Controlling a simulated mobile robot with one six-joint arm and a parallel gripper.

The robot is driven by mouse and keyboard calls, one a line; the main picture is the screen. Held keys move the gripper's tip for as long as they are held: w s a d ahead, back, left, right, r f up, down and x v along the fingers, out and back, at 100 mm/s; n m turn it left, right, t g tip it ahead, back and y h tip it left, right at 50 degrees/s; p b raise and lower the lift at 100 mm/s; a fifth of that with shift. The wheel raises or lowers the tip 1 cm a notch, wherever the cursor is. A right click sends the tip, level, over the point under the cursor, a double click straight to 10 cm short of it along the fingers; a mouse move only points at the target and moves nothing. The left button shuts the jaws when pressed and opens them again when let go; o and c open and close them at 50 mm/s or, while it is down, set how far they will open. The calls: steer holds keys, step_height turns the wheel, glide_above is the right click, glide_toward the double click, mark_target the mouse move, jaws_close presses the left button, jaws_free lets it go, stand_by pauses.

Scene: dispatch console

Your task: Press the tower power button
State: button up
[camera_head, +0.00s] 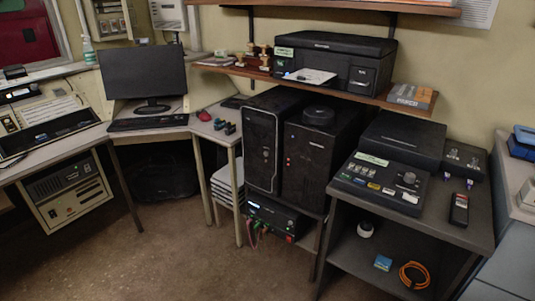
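Two black computer towers stand side by side in the middle of the view, on a low stand. The left tower (261,148) has a glossy front with a lighter vertical strip. The right tower (305,168) has a plainer dark front with a small reddish spot (288,161) near its left edge. I cannot tell which small mark is a power button, or whether either tower is on. A round black object (318,116) lies on top of the right tower. My gripper is not in view.
A shelf (410,103) with a printer (333,62) overhangs the towers. A black device with cables (277,217) sits below them. A dark cart (455,232) with a control panel (381,184) stands at right. A monitor desk (150,127) is left. The front floor (190,265) is clear.

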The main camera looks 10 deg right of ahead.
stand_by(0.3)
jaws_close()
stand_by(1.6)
